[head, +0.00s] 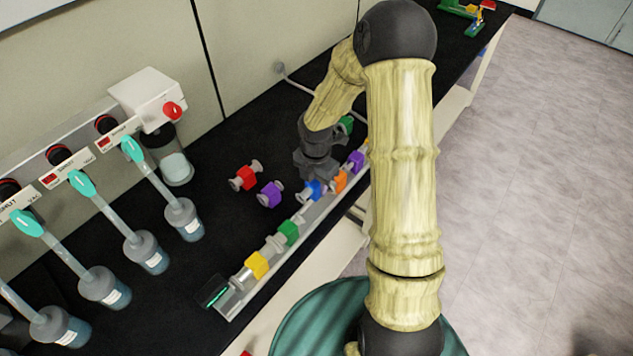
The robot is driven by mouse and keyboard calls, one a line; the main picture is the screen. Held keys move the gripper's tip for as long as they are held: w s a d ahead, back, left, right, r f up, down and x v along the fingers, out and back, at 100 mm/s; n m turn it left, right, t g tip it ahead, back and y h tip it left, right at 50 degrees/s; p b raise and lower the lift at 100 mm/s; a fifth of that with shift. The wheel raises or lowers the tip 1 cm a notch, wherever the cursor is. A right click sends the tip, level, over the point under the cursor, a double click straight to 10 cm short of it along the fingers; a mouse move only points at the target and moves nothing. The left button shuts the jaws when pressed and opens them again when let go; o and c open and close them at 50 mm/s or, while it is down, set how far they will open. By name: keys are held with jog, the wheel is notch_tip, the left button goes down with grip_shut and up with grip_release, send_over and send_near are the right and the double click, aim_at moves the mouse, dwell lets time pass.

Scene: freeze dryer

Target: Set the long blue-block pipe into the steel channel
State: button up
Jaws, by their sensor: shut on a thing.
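The blue-block pipe (312,189) is directly under my gripper (314,176), which is shut on it. The pipe lies roughly in line with the steel channel (263,285), between a green-block piece (288,231) and an orange-block piece (340,181). I cannot tell whether the pipe rests in the channel or is held just above it. My fingertips are small and partly hidden against the block. The channel also carries a yellow-block piece (257,264) near its close end and a purple-block piece (356,160) farther along. My arm hides the channel's far end.
A red-block piece (245,177) and another purple-block piece (270,194) lie loose on the black bench, left of the channel. A green block (346,124) shows behind my gripper. Flasks (184,219) on the dryer's ports line the left side. The channel runs near the bench's front edge.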

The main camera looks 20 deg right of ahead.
jog(key=shift+f+b, duration=2)
jog(key=shift+f, duration=2.2)
dwell(3.1)
jog(key=o, duration=1.3)
